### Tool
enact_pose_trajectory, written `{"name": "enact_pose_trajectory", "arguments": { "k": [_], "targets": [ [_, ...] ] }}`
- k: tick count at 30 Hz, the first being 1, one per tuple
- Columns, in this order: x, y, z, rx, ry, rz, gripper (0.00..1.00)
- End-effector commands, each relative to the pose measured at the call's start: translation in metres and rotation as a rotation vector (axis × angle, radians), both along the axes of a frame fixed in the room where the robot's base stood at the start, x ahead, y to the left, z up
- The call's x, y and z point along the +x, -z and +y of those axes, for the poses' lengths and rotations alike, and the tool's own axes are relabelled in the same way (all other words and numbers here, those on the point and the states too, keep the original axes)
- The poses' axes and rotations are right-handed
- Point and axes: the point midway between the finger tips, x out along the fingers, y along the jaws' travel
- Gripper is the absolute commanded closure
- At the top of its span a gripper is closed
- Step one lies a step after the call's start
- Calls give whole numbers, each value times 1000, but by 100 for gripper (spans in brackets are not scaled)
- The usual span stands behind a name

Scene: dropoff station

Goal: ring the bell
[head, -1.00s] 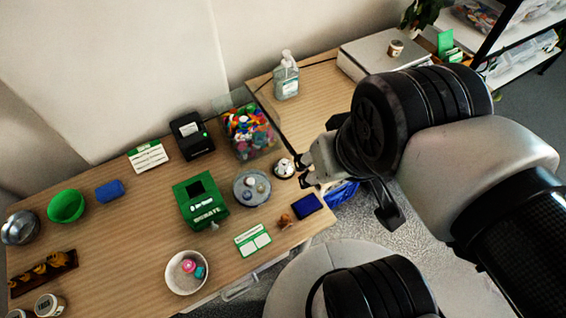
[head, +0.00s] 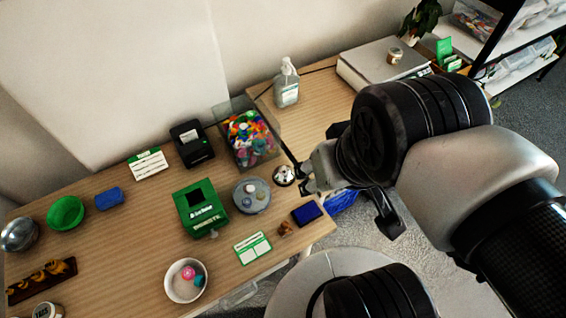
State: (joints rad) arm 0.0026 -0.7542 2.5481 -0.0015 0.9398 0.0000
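The bell (head: 284,175) is a small silver dome near the right end of the wooden table, just right of a round grey dish. My gripper (head: 302,178) comes in from the right and is close beside the bell. Its two dark fingertips show apart with a gap between them and nothing held. From this angle I cannot tell whether a fingertip touches the bell or how high it is above the table.
The grey dish (head: 251,195) holds small items. Behind are a clear bin of colourful pieces (head: 249,137) and a black printer (head: 191,144). A green box (head: 200,208) stands left, and a dark blue pad (head: 307,214) lies in front. A sanitizer bottle (head: 286,83) stands behind.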

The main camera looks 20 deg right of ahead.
Motion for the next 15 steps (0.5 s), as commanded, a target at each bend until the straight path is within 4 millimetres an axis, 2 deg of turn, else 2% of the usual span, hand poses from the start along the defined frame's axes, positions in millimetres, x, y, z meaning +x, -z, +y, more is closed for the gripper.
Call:
{"name": "enact_pose_trajectory", "arguments": {
  "k": [2,15],
  "targets": [
    [0,0,0,0,0,0,57],
    [0,0,0,0,0,0,86]
  ]
}}
